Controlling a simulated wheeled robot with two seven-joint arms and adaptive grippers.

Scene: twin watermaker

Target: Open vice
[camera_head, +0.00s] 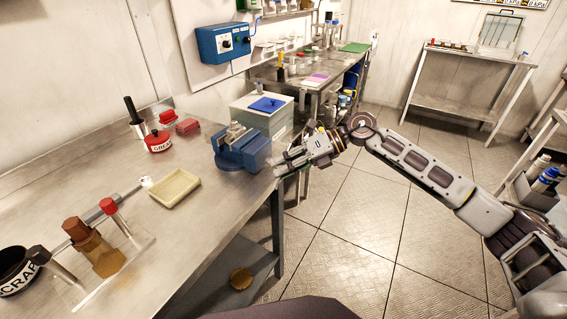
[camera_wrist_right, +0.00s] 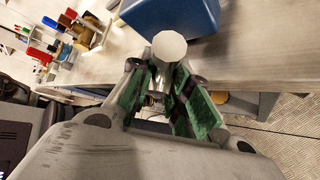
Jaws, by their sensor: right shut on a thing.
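The blue vice (camera_head: 242,148) stands near the right edge of the metal workbench, with its grey metal jaws on top. In the right wrist view its blue body (camera_wrist_right: 170,14) fills the top. My right gripper (camera_head: 284,164) is in front of the vice at the bench edge. In the wrist view the green-padded fingers are shut on the pale round end of the vice handle (camera_wrist_right: 169,47). How far the vice jaws stand apart is too small to tell. My left gripper is not in view.
A cream tray (camera_head: 175,188), a red grease tin (camera_head: 158,141) and a brown bottle (camera_head: 95,247) stand on the bench. A grey box with a blue top (camera_head: 266,104) is behind the vice.

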